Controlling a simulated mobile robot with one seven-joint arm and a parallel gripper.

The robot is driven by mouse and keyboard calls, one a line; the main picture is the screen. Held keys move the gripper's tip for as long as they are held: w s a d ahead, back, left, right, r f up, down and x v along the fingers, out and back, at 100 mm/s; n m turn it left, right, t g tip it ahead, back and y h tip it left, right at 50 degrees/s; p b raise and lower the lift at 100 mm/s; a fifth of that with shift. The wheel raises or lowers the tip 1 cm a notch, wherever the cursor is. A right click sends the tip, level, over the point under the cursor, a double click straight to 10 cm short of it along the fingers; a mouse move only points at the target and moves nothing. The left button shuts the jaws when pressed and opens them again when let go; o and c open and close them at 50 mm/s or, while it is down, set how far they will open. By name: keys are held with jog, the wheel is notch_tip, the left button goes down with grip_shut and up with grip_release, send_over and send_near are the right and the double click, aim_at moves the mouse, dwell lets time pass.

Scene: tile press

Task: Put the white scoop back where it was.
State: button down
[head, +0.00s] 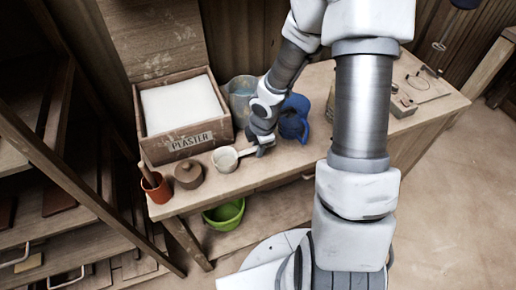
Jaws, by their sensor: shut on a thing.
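The white scoop (226,159) is in the head view, at the front of the wooden workbench, right of a round brown lidded pot. Its bowl faces up and its handle points right, into my gripper (262,150). My gripper is shut on the scoop's handle. I cannot tell whether the scoop touches the bench top or is held just above it. The fingertips are small and partly hidden by the gripper body. An open wooden box labelled PLASTER (188,140), full of white powder, stands behind and left of the scoop.
The brown pot (188,175) and a terracotta cup (157,187) with a stick stand left of the scoop. A grey bucket (240,97) and a blue jug (294,118) stand behind my gripper. A green bowl (225,214) sits on the lower shelf. The bench's front edge is close.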

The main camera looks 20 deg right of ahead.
jog(key=shift+f, duration=0.1)
jog(key=c, duration=0.7)
grip_release()
jog(key=p+v, duration=0.6)
jog(key=v, duration=0.6)
jog(key=shift+r, duration=0.25)
